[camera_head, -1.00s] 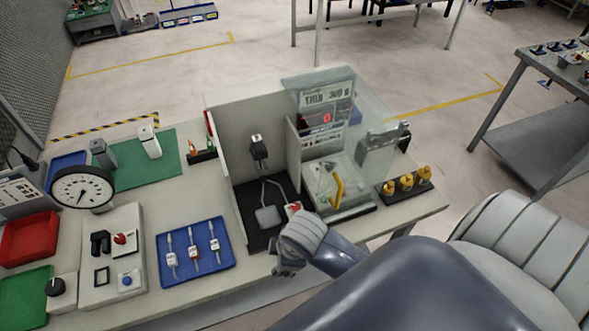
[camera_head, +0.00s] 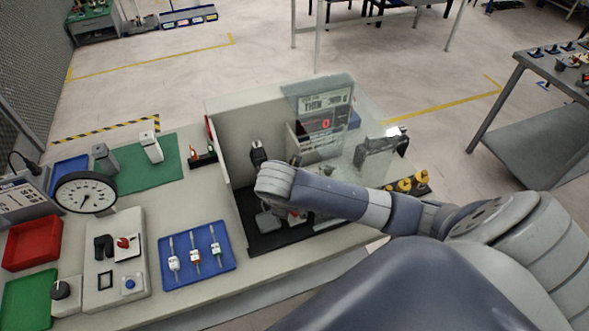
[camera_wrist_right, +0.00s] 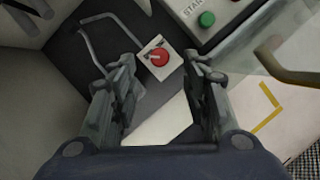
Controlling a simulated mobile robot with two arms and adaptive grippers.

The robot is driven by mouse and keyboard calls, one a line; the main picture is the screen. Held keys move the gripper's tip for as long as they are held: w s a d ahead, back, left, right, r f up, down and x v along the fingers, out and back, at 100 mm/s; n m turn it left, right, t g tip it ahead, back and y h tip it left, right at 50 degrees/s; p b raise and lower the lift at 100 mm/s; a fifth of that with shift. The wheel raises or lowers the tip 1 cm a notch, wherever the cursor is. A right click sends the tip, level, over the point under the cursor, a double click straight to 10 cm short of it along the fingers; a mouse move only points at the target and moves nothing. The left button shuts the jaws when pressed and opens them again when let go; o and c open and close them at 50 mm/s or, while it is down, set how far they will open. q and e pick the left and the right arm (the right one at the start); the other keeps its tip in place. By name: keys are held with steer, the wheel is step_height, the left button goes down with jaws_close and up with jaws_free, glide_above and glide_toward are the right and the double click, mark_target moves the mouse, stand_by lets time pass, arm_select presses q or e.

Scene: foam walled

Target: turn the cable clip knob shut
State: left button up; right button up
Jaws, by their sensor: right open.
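A red round knob (camera_wrist_right: 159,57) on a small white square block sits on the dark tray floor in the right wrist view. My right gripper (camera_wrist_right: 160,72) is open, with its two fingers on either side of the knob's block in that picture. I cannot tell how far the fingertips are above it. A grey bent rod (camera_wrist_right: 100,52) lies on the dark floor left of the knob. My left gripper is not in view.
A green start button (camera_wrist_right: 207,19) stands just beyond the knob. A clear panel and yellow handle (camera_wrist_right: 285,65) are close on the right. A light wall (camera_head: 222,145) bounds the bay's left side. Yellow knobs (camera_head: 404,185) stand right of the bay.

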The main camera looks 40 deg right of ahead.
steer(key=shift+p+x, duration=0.45)
steer(key=shift+x, duration=2.75)
steer(key=shift+c, duration=0.6)
jaws_close()
